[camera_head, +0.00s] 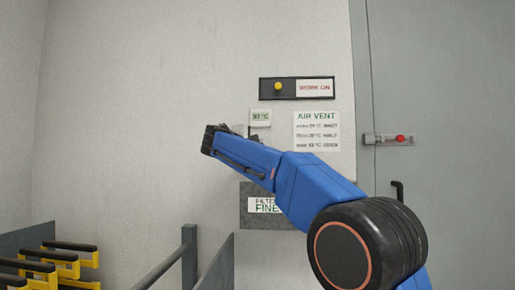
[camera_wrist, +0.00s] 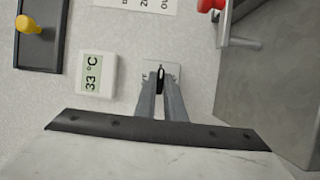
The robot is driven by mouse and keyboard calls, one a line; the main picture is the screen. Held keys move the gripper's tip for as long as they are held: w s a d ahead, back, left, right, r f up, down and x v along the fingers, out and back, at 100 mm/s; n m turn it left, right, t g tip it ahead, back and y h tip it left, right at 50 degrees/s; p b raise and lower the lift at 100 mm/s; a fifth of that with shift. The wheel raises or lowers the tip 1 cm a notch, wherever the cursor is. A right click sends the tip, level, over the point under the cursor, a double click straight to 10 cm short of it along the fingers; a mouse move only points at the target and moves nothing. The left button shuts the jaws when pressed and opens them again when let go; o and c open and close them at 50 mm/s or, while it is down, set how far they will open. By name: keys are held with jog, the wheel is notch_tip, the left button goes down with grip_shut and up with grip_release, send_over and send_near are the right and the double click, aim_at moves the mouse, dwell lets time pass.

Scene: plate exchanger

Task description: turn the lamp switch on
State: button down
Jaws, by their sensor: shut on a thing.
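The switch's small light plate (camera_wrist: 175,70) is on the wall in the wrist view, with a dark lever (camera_wrist: 161,74) in its middle. My gripper (camera_wrist: 160,84) is at the plate, its two grey fingers close together on either side of the lever and shut on it. Lettering at the plate's left edge is mostly covered and unreadable. In the head view my gripper (camera_head: 215,138) is against the wall below and left of the small temperature display, and my arm hides most of the switch. The lever's exact position is hard to tell.
A display (camera_wrist: 95,74) reading 33 °C is beside the switch. A black panel (camera_head: 297,88) with a yellow knob and "WORK ON" sign is above. Yellow racks (camera_head: 60,262) stand lower left.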

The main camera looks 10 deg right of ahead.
jog(key=c, duration=1.8)
grip_release()
jog(key=shift+c, duration=0.2)
jog(key=v, duration=1.7)
jog(key=shift+s, duration=0.25)
jog(key=shift+a, duration=0.1)
jog(key=s+d+f+m+g+y, duration=0.1)
jog(key=s+d+f+g+y, duration=0.1)
jog(key=s+d+f, duration=0.5)
jog(key=s+d+f+m+g+y, duration=0.1)
jog(key=s+d+f+g, duration=0.1)
jog(key=s+d+f, duration=0.5)
jog(key=s+d+f+m+g+y, duration=0.15)
jog(key=d+f, duration=0.35)
jog(key=f, duration=0.6)
jog(key=s+f+m+g+y, duration=0.3)
jog(key=s+f+m+y, duration=0.3)
jog(key=s+f, duration=2.1)
notch_tip(320, 180, down, 3)
jog(key=shift+s+r+y, duration=0.1)
jog(key=shift+s+y, duration=0.1)
jog(key=shift+y, duration=0.45)
